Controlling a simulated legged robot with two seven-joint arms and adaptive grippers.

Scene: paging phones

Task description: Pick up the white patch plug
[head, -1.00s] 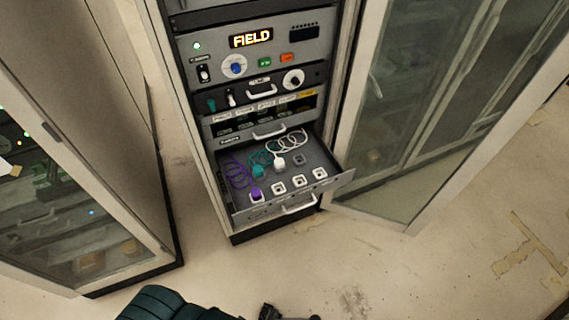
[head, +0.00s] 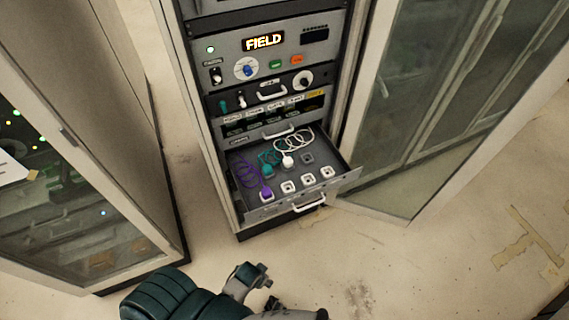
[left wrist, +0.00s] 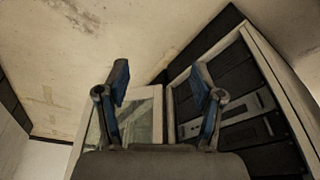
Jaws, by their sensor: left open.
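The white patch plug (head: 288,160) sits in the open drawer, toward its middle, with its white coiled cord (head: 296,141) behind it at the drawer's back. A teal plug (head: 267,170) and a purple plug (head: 266,194) lie to its left with their own cords. My left gripper (head: 260,276) is low in the head view, below and in front of the drawer, well apart from the plug. In the left wrist view, its two fingers (left wrist: 160,90) are spread with nothing between them. The plug cannot be made out there. My right gripper is not in view.
The drawer (head: 345,180) holds several white square sockets (head: 308,179) and has a front handle (head: 309,203). A glass cabinet door (head: 400,150) stands open on the right. Another cabinet (head: 90,200) stands on the left. The floor (head: 420,275) in front is clear.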

